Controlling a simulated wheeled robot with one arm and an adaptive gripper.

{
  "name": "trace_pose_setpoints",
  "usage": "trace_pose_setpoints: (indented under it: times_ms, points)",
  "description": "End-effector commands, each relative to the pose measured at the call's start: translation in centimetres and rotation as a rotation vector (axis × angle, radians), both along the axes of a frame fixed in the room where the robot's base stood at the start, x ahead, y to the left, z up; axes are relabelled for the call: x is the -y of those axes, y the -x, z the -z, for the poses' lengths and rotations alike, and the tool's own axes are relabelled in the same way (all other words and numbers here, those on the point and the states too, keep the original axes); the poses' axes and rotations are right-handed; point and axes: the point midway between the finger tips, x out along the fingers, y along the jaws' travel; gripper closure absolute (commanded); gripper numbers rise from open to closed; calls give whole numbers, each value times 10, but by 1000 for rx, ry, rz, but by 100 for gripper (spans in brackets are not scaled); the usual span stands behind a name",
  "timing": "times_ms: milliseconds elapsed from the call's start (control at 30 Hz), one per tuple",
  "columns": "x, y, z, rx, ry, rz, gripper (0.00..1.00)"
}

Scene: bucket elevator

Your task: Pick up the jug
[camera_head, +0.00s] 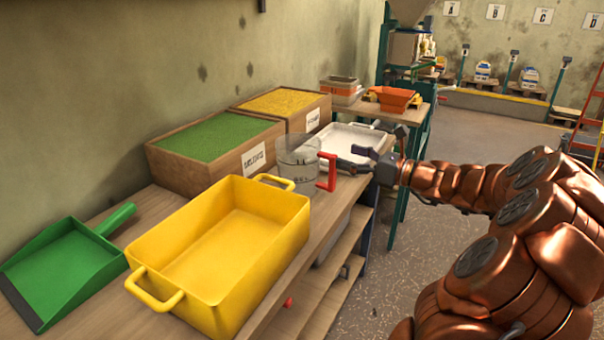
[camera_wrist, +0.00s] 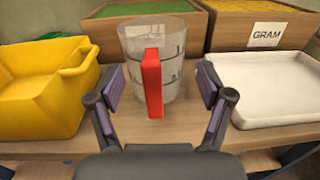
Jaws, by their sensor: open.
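The jug is a clear, see-through measuring jug (camera_head: 296,160) with dark markings and a red handle. It stands upright on the wooden bench, between the yellow tub and the white tray. In the wrist view the jug (camera_wrist: 165,60) is straight ahead, its red handle facing me. My gripper (camera_head: 362,160) is to the right of the handle in the head view, over the white tray's near edge. In the wrist view my gripper (camera_wrist: 160,92) is open, one finger on each side of the handle in the picture. Nothing is held.
A yellow tub (camera_head: 290,222) stands left of the jug and a white tray (camera_head: 345,133) right of it. Wooden boxes of green (camera_head: 183,172) and yellow grain (camera_head: 318,116) stand behind. A green dustpan (camera_head: 60,262) lies at far left. The bench (camera_head: 335,200) has little bare space.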

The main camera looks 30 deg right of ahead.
Motion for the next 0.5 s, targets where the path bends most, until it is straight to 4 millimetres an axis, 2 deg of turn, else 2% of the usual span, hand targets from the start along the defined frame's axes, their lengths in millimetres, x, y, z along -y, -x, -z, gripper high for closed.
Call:
trace_pose_setpoints:
  times_ms: [100, 500]
  points:
    - [-13, -14, 1, -2, 0, -16, 21]
    - [-45, -52, 6, -3, 3, -25, 21]
